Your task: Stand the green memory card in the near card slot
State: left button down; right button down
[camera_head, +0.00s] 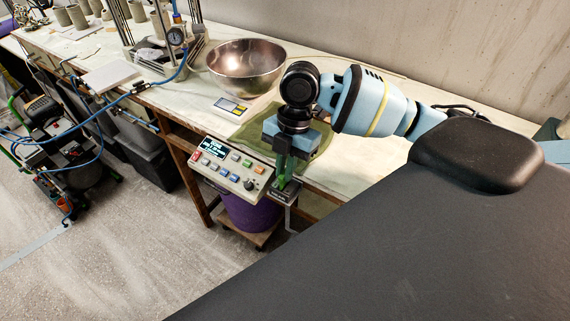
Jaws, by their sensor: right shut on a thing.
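My right gripper (287,164) points down at the front edge of the bench and is shut on the green memory card (285,178). The card is small and partly hidden by the fingers. It hangs roughly upright, its lower end at a small dark slot block (283,194) at the right end of the control panel. I cannot tell whether the card's lower edge is inside the slot or just above it. The separate slots are too small to tell apart. My left gripper is not in view.
The control panel (228,169) with coloured buttons and a knob is just left of the gripper. A green mat (256,131), a scale (229,107) and a metal bowl (246,67) are behind it. A purple bucket (248,214) stands below the bench edge.

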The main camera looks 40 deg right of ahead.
jog(key=shift+f, duration=0.75)
jog(key=c, duration=1.4)
grip_release()
jog(key=shift+o, duration=0.2)
jog(key=shift+o, duration=1.3)
